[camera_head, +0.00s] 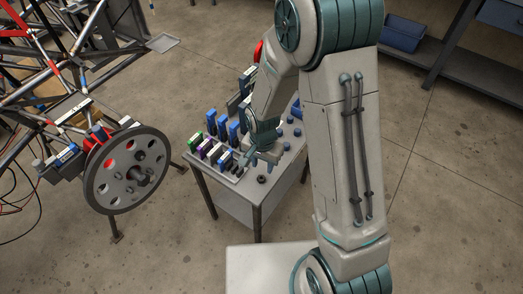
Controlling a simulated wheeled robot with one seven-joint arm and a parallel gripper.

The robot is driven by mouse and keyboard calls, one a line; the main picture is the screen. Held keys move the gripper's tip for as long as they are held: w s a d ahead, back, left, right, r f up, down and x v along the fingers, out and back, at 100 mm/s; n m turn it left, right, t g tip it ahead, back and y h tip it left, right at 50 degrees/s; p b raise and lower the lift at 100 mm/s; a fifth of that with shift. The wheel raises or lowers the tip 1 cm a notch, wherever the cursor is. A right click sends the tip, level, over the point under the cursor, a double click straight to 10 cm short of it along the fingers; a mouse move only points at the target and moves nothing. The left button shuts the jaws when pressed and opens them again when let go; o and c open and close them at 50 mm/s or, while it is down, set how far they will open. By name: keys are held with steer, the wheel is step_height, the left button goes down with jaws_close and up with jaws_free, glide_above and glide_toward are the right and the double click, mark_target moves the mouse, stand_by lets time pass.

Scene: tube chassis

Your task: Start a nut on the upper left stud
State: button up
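A round grey wheel plate (122,190) with several holes and a central hub stands upright on the left, mounted on the tube chassis (72,60). Small dark and pale bits show around its hub, but single studs are too small to tell apart, including the upper left one. My gripper (258,160) points down over the front part of a small grey table, right of the wheel. Its fingers are small and partly blend with the things behind, so open or shut is unclear. A small dark round piece (262,180), possibly a nut, lies on the tabletop just below my gripper.
The grey table (232,193) carries blue, green and purple upright items (212,122) at its left and several small blue-topped pieces (291,120) at its right. Open concrete floor lies between wheel and table. A blue bin (402,34) sits on a shelf at back right.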

mark_target(261, 180)
steer(key=f+b, duration=0.5)
steer(key=f, duration=0.2)
steer(key=shift+a+f+b, duration=0.1)
steer(key=shift+a+b, duration=0.1)
steer(key=shift+b, duration=0.1)
jaws_close()
